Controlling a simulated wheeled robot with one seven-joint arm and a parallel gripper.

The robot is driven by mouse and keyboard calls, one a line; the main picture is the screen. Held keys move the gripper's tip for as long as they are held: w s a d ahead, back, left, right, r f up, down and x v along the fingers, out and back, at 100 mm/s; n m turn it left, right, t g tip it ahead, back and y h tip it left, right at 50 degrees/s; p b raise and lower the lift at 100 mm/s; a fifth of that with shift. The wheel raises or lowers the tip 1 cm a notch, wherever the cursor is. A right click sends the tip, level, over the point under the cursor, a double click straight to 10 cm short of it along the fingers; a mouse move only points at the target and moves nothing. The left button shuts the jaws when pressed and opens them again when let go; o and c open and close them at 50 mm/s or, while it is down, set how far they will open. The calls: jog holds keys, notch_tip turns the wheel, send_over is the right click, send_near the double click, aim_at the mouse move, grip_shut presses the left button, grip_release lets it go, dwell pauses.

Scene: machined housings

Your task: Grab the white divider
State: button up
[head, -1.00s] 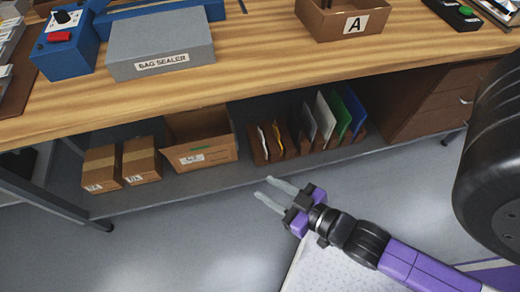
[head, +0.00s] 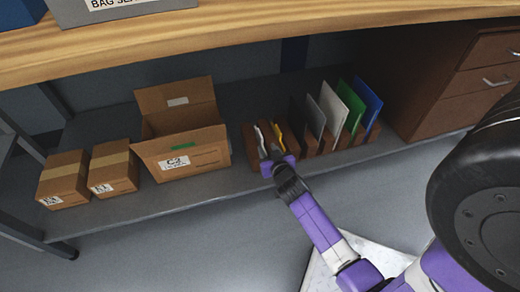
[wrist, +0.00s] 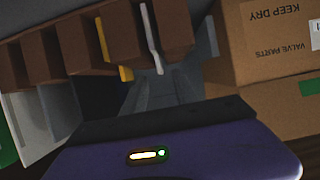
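A small white divider (head: 259,140) stands upright in the brown slotted rack (head: 249,158) on the lower shelf, left of a yellow divider (head: 280,138). My gripper (head: 270,152) is in front of these two, its fingertips close to the white one. In the wrist view the white divider (wrist: 149,38) is ahead of my gripper (wrist: 163,80), and the yellow divider (wrist: 115,50) is to its left. The fingers look apart, with nothing clearly held. Whether they touch the divider cannot be told. A larger white panel (head: 331,107) stands farther right.
A grey panel (head: 314,118), a green panel (head: 351,100) and a blue panel (head: 370,102) stand beside the larger white one. An open cardboard box (head: 205,155) is close on the left. The wooden tabletop (head: 240,35) overhangs the shelf; brown drawers (head: 460,85) stand at the right.

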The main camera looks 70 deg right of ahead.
aim_at(262, 139)
jog(key=x, duration=0.2)
jog(key=b+x, duration=0.1)
jog(key=x, duration=0.2)
jog(key=b+x, duration=0.1)
jog(key=x, duration=0.1)
jog(key=shift+w+d+r, duration=0.2)
jog(key=shift+d+r, duration=0.05)
jog(key=shift+d, duration=0.15)
grip_shut()
dwell(1.1)
